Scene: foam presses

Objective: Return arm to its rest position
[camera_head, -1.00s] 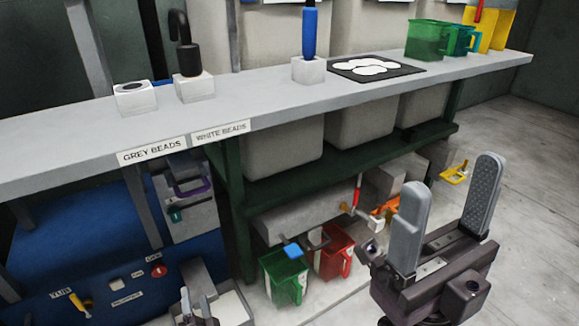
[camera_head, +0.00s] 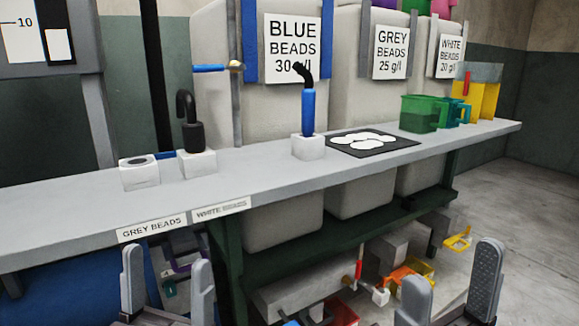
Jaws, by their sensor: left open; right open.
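My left gripper (camera_head: 167,285) is low in the head view, left of centre. Its two grey fingers stand upright and apart, with no object between them. My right gripper (camera_head: 450,290) is at the lower right, fingers upright and apart, also empty. Both are in front of the grey shelf (camera_head: 270,185) and appear lower than its top. The arm links and most of both gripper bodies are cut off by the bottom edge.
On the shelf are white blocks, one holding a blue-handled tool (camera_head: 308,110), a black mat (camera_head: 372,145) with white discs, and green jugs (camera_head: 420,114). Labelled bead hoppers (camera_head: 292,48) stand behind. Red and orange items sit below. Floor (camera_head: 505,215) at right is clear.

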